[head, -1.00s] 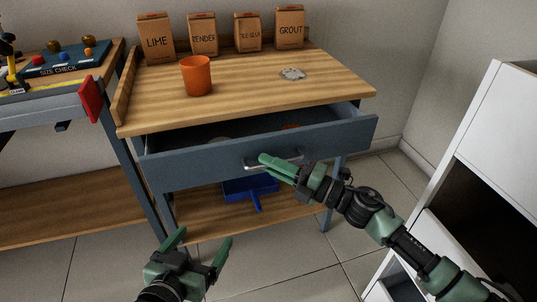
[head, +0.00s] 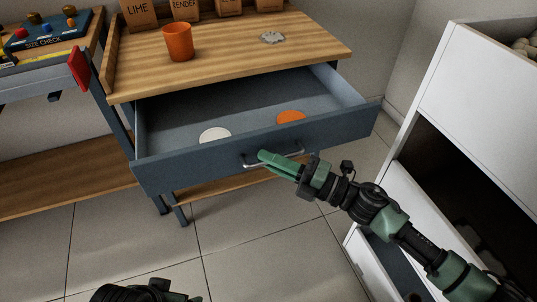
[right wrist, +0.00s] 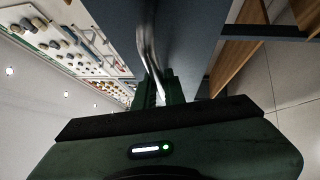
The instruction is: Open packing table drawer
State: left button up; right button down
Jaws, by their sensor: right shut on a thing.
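The blue-grey drawer (head: 190,164) of the wooden-topped packing table (head: 235,52) stands well open in the head view. A white disc (head: 215,135) and an orange disc (head: 290,117) lie inside it. My right gripper (head: 268,158) is shut on the metal bar handle (head: 288,154) on the drawer front. In the right wrist view the handle (right wrist: 150,45) runs down between the fingers. Of my left arm, only a dark part shows at the bottom edge of the head view; its fingers are out of the picture.
An orange cup (head: 178,42), a grey scalloped piece (head: 272,38) and several paper bags stand or lie on the tabletop. A white cabinet (head: 480,90) with open compartments stands close to my right arm. Tiled floor (head: 240,240) is clear in front of the drawer.

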jog(key=c, duration=1.5)
grip_release()
jog(key=v, duration=0.8)
jog(key=shift+f, duration=0.1)
